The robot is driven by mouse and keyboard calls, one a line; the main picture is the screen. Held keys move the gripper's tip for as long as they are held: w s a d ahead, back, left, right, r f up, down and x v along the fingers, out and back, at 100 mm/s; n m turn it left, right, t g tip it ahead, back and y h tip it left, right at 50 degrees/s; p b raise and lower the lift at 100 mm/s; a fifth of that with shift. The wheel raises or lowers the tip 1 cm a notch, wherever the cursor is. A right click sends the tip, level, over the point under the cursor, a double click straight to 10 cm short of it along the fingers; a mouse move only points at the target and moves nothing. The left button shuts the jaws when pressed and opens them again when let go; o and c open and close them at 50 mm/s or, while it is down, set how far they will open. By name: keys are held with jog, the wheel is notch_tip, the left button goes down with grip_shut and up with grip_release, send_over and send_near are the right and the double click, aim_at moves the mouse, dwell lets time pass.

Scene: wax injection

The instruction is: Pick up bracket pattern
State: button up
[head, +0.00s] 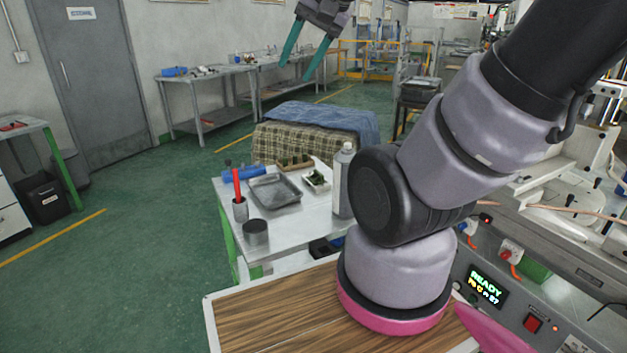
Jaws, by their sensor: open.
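My gripper (296,71) hangs at the top of the head view, with two teal fingers spread apart and nothing between them. It is raised high, well clear of the small work table (305,222). On that table, a small white tray (326,186) holds dark green pieces.
The table also holds a grey metal tray (275,191), a dark tin (255,233), a cup with a red tool (240,210) and a spray can (342,180). A cloth-covered block (310,140) stands behind. Green floor at left is open.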

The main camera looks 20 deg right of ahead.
jog(key=w+d+f+m, duration=0.2)
jog(key=w+f+m, duration=0.2)
jog(key=w+m, duration=0.4)
jog(key=m+g+h, duration=0.2)
jog(key=m, duration=1.8)
send_near(317, 171)
jog(key=shift+x, duration=4.35)
grip_shut()
